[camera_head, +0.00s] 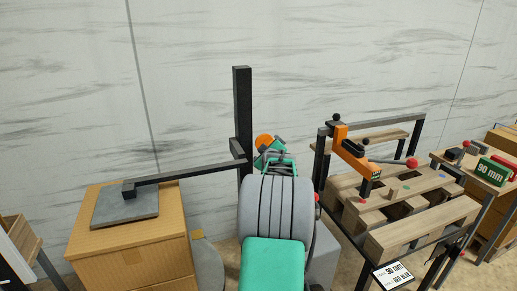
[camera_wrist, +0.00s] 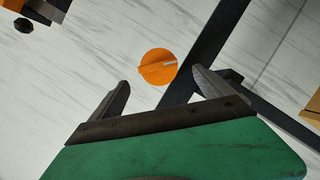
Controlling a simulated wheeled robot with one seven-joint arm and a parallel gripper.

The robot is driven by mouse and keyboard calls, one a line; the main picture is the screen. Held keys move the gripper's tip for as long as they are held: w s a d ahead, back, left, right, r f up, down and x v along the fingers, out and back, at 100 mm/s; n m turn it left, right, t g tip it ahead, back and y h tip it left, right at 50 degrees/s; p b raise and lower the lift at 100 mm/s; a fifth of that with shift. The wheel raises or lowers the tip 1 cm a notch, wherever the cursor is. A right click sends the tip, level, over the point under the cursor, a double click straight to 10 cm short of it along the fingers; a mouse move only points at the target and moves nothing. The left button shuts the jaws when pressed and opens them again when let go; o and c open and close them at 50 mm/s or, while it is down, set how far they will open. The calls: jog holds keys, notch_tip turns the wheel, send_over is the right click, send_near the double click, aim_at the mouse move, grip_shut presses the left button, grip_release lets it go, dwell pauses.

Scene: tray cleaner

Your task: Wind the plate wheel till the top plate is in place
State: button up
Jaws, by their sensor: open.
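An orange wheel (camera_head: 264,140) is beside the black post (camera_head: 242,110), just beyond my gripper (camera_head: 270,158). A grey plate (camera_head: 140,212) lies at the left on a wooden box, under the end of a black arm (camera_head: 190,173) from the post.
A sign (camera_head: 393,275) hangs in front. Farther right a table holds a green 90 mm block (camera_head: 490,170). The wooden box (camera_head: 150,255) is at left.

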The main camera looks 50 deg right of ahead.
aim_at(266, 143)
jog(key=p+x, duration=0.1)
jog(key=x, duration=0.7)
jog(key=shift+d+r+p, duration=0.15)
jog(key=shift+p, duration=0.25)
jog(key=shift+c, duration=0.3)
